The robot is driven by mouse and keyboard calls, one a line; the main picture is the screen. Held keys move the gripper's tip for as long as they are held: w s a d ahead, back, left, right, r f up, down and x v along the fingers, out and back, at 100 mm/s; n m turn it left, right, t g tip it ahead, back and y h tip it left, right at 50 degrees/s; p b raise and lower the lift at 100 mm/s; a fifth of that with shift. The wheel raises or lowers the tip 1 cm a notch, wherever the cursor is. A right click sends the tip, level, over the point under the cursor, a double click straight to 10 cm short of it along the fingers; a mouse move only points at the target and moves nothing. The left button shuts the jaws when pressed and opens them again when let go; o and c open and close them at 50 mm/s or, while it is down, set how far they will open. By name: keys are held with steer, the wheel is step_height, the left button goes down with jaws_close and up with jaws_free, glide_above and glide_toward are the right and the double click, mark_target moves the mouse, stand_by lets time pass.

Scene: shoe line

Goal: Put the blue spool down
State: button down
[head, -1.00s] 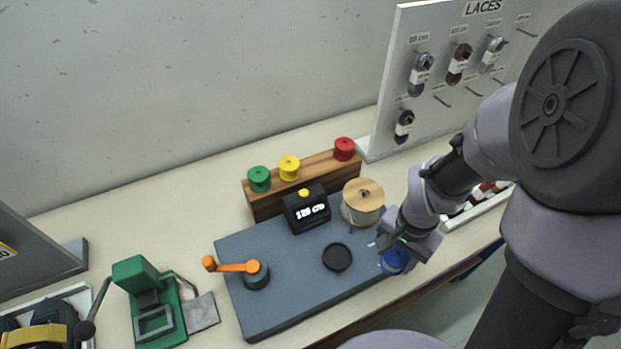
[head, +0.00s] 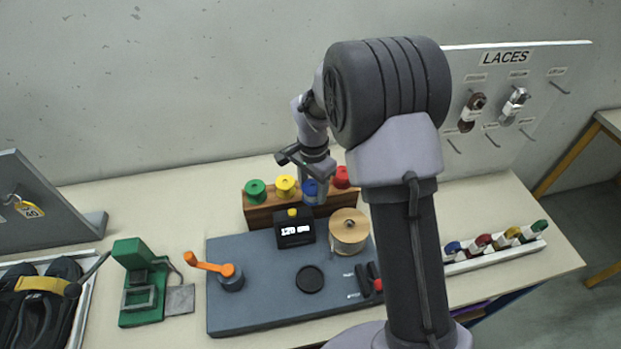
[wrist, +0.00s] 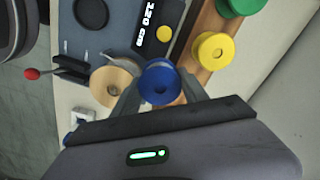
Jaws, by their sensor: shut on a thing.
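The blue spool (head: 311,192) is at the wooden spool rack (head: 262,218), between the yellow spool (head: 285,186) and the red spool (head: 341,177). My gripper (head: 313,180) is above the rack and shut on the blue spool. In the wrist view the blue spool (wrist: 159,83) sits between my two fingers, in front of the rack's wood. I cannot tell whether the spool touches the rack. The green spool (head: 256,191) stands at the rack's left end.
A grey board (head: 255,313) in front carries a black length display (head: 294,230), a tan cord spool (head: 349,232) and an orange-handled crank (head: 228,275). A LACES panel (head: 540,75) stands at the right. A green press (head: 137,285) is at the left.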

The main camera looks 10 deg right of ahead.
steer(key=w, duration=0.2)
steer(key=w+d, duration=0.1)
steer(key=w, duration=0.1)
steer(key=w+d, duration=0.1)
steer(key=w, duration=0.2)
steer(key=shift+d+f, duration=0.1)
steer(key=shift+f, duration=0.2)
step_height(320, 180, down, 4)
steer(key=shift+r, duration=0.2)
steer(key=shift+s+b, duration=0.1)
steer(key=shift+b, duration=0.2)
steer(key=shift+f, duration=0.15)
steer(key=c, duration=0.6)
jaws_free()
